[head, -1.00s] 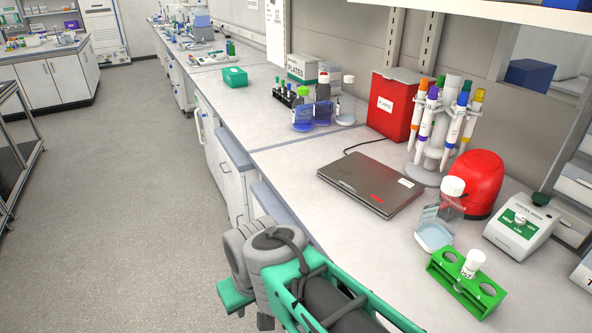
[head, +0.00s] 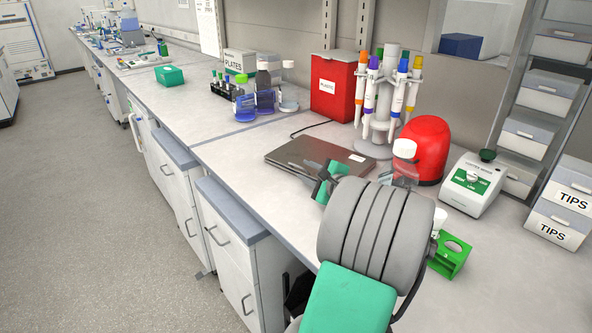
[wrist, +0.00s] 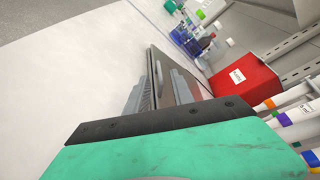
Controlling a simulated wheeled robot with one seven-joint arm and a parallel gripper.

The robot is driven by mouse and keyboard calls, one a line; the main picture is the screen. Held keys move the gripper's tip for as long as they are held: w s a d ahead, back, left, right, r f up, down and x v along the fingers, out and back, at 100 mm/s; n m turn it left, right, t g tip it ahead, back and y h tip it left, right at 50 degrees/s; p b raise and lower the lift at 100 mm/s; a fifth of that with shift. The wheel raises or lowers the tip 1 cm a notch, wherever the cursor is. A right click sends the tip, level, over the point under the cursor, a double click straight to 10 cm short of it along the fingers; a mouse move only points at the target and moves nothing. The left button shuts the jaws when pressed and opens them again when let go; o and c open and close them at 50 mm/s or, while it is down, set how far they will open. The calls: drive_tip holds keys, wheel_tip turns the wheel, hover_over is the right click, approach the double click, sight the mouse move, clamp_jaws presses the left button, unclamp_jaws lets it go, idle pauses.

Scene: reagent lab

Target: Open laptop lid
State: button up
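The laptop (head: 297,150) is closed and lies flat on the bench, dark grey with a white label on its lid. A cable runs from its back. My gripper (head: 322,172) is at the laptop's front edge in the head view, and my arm hides the laptop's near right part. In the wrist view my gripper (wrist: 160,92) shows two grey fingers apart, with the dark laptop (wrist: 162,60) just ahead of and between them. I cannot tell whether the fingers touch it.
A red plastic bin (head: 333,88), a pipette stand (head: 375,145) and a red rounded device (head: 428,148) stand behind and right of the laptop. The bench left of the laptop is clear.

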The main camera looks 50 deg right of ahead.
sight(297, 166)
drive_tip(key=x, duration=0.6)
drive_tip(key=shift+w+f, duration=0.15)
drive_tip(key=shift+w, duration=0.2)
drive_tip(key=shift+c, duration=0.2)
clamp_jaws()
drive_tip(key=shift+d, duration=0.1)
idle(0.6)
